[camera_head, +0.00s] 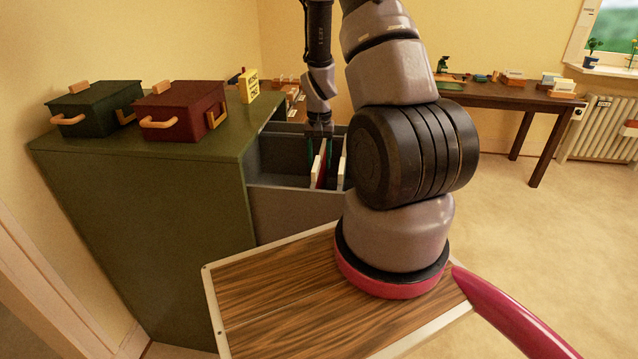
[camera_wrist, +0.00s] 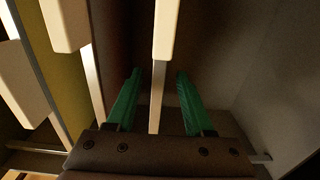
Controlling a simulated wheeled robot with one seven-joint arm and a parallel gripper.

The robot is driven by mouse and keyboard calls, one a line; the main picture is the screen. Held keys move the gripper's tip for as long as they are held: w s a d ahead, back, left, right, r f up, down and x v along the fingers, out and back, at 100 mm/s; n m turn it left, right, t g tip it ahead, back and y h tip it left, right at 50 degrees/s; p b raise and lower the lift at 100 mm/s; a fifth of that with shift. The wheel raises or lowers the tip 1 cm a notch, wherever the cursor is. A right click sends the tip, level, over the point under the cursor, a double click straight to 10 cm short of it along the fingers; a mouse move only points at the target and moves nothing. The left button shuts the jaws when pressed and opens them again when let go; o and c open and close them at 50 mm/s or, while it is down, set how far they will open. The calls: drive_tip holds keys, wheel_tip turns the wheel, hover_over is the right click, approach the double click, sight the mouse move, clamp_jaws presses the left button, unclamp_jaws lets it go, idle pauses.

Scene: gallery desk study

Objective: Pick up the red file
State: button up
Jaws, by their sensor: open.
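The red file (camera_head: 321,172) stands upright in the open drawer among pale-edged files. My gripper (camera_head: 319,152) points down over the drawer, its green fingers apart at the file's top. In the wrist view, my gripper (camera_wrist: 157,95) is open. A pale file edge with a cream tab (camera_wrist: 165,30) runs between the two fingers, with a gap on each side. A dark red face (camera_wrist: 117,42) shows in shadow left of that edge, so this looks like the red file. Its lower part is hidden in the drawer.
The drawer (camera_head: 292,210) extends from a green cabinet (camera_head: 140,210). A yellow file (camera_wrist: 68,85) stands to the left in the wrist view. Dark green (camera_head: 95,108) and dark red (camera_head: 180,110) boxes sit on the cabinet. A desk (camera_head: 500,95) stands behind; the floor at right is clear.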

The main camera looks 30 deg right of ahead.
sight(320, 174)
wheel_tip(320, 174, down, 5)
drive_tip(key=shift+s+f, duration=0.1)
drive_tip(key=shift+s, duration=0.05)
clamp_jaws()
idle(1.4)
